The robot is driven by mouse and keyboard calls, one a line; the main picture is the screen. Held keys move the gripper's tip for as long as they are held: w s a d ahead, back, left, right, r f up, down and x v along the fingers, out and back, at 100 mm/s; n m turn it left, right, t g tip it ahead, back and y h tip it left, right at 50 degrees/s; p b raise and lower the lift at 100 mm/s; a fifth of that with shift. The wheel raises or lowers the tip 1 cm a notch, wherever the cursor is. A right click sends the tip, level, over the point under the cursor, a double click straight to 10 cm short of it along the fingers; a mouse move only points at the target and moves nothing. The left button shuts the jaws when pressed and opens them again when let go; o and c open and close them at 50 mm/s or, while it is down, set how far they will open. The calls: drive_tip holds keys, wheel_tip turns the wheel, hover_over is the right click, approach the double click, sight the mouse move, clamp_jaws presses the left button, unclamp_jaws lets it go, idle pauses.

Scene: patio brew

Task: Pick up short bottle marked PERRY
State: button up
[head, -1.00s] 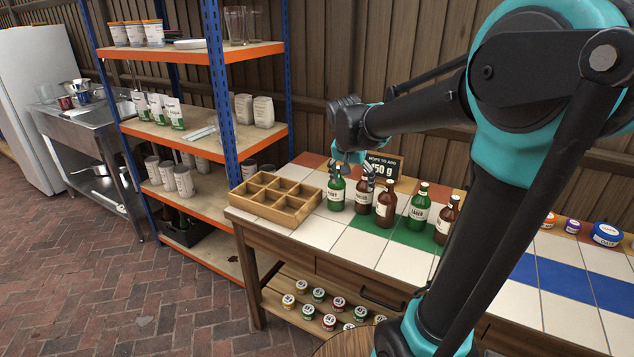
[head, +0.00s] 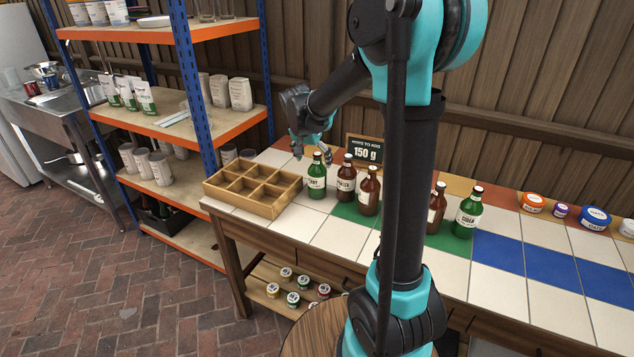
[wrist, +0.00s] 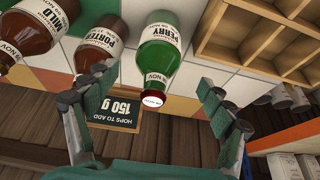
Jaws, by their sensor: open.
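The short green bottle marked PERRY (head: 316,182) stands upright on the tiled worktop at the left end of the bottle row. It shows upside down in the wrist view (wrist: 160,55), its red cap toward my gripper. My gripper (head: 313,152) is open above and behind the bottle. In the wrist view the fingers (wrist: 155,88) are spread, with the bottle's neck between them and no contact visible. The brown PORTER bottle (wrist: 103,42) stands close beside it, near one finger.
A wooden compartment crate (head: 245,205) stands left of PERRY. The brown MILD bottle (wrist: 35,25), another brown bottle (head: 436,208) and green CIDER (head: 468,213) stand to the right. The hops sign (head: 365,149) is behind. Tubs, including a blue-lidded one (head: 594,218), sit far right.

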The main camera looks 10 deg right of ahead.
sight(317, 171)
drive_tip(key=shift+x, duration=3.6)
drive_tip(key=shift+s, duration=0.15)
drive_tip(key=c, duration=1.8)
drive_tip(key=shift+r, duration=0.2)
